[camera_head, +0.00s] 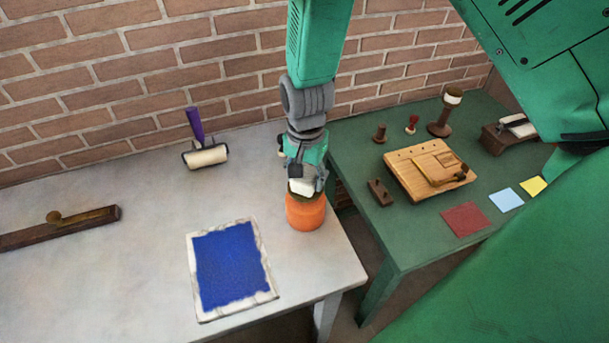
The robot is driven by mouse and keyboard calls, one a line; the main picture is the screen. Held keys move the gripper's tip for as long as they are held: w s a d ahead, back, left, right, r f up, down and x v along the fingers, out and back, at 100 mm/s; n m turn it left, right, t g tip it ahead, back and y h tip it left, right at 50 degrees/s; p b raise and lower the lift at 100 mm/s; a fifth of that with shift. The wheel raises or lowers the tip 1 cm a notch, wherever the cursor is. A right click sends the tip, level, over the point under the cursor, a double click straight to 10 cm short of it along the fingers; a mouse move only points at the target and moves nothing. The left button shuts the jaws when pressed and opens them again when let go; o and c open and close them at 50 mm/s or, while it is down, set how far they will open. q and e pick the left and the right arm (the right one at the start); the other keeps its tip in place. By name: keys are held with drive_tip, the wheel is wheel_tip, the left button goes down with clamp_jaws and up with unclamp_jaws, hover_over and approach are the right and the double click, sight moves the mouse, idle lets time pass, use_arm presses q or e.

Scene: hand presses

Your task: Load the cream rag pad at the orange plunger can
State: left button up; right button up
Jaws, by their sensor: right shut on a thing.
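The orange plunger can (306,213) stands near the right edge of the pale grey table, with a dark top. My right gripper (305,182) points down directly over it. It is shut on the cream rag pad (301,188), which shows as a small pale piece between the fingers and the can's top. The pad is at the can's top; I cannot tell whether it presses on it or hovers just above. The fingers hide part of the pad and the can's top. My left gripper is not in view.
A blue-inked slab (232,265) lies in front of the can. A purple-handled roller (205,153) and a dark wooden bar (58,228) are on the left. The green table (420,230) holds a wooden press board (415,168), stamps and coloured cards. A brick wall stands behind.

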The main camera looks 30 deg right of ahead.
drive_tip(key=shift+a+r+p, duration=0.1)
drive_tip(key=shift+r+p, duration=1.15)
drive_tip(key=shift+r, duration=0.1)
drive_tip(key=shift+r+p, duration=0.65)
drive_tip(key=shift+r, duration=1.5)
drive_tip(key=shift+s, duration=0.1)
